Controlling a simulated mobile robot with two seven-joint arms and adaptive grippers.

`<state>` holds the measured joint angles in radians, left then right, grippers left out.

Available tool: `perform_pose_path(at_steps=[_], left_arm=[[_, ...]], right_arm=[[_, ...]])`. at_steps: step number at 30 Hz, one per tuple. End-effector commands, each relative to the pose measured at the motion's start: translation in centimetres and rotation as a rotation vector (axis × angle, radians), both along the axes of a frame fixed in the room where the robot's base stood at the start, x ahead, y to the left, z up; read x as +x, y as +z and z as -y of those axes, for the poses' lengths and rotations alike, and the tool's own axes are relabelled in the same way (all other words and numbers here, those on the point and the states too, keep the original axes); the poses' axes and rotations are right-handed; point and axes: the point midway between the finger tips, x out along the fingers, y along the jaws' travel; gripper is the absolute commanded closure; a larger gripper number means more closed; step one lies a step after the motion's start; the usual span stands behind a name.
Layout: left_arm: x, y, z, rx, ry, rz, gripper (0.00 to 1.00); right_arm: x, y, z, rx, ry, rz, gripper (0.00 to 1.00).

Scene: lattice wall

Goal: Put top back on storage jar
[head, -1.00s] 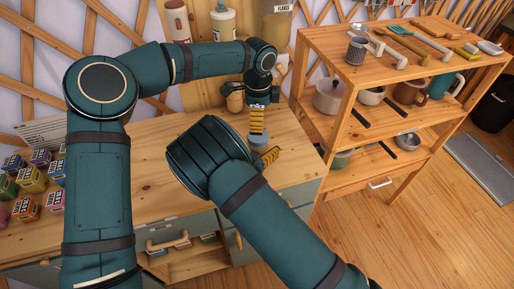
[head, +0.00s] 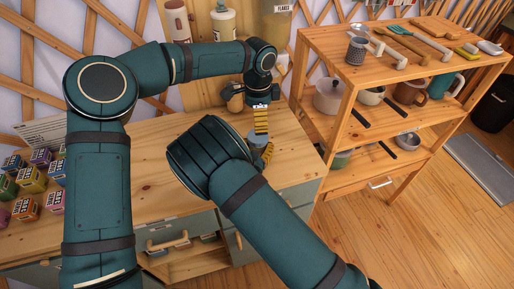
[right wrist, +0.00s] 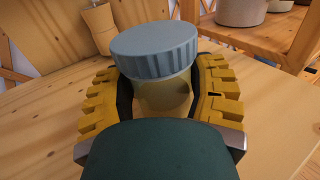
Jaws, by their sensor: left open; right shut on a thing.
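The storage jar (right wrist: 165,95) is a pale, see-through vessel standing upright between my right fingers in the right wrist view. The top also shows in the head view (head: 257,138), just below my left gripper. My right gripper (head: 262,158) is shut on the jar, with yellow fingers on either side of its body; my own right arm hides most of the jar in the head view. My left gripper (head: 261,122) is open, pointing down above the top.
The wooden counter (head: 150,185) carries several coloured boxes (head: 33,180) at the left. A wooden shelf unit (head: 335,75) with pots and utensils stands at the right. Bottles (head: 223,25) stand behind my left arm. The counter's front edge lies close below the jar.

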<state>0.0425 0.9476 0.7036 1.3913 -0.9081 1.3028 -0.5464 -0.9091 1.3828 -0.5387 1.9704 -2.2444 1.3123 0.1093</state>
Motion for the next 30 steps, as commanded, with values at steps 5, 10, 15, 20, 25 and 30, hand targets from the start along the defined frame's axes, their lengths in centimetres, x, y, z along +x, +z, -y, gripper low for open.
perform_pose_path(at_steps=[5, 10, 15, 20, 25, 30], left_arm=[[-0.04, 0.01, 0.01, 0.000, 0.312, 0.000, 0.03], [-0.07, 0.02, 0.01, 0.000, 0.611, 0.000, 0.03], [-0.09, 0.02, 0.01, 0.000, 0.831, 0.000, 0.03], [-0.10, 0.02, 0.01, 0.000, 0.938, 0.000, 0.03], [-0.10, 0.02, 0.00, 0.000, 0.966, 0.000, 0.03], [-0.10, 0.01, 0.00, 0.000, 0.964, 0.000, 0.03]], right_arm=[[0.00, 0.01, -0.01, 0.000, 0.000, 0.000, 1.00], [0.00, 0.01, -0.01, 0.000, 0.000, 0.000, 1.00], [0.00, 0.02, -0.01, 0.000, 0.000, 0.000, 1.00], [0.00, 0.02, -0.01, 0.000, 0.000, 0.000, 1.00], [0.00, 0.02, -0.02, 0.000, 0.000, 0.000, 1.00], [0.00, 0.02, -0.02, 0.000, 0.000, 0.001, 1.00]])
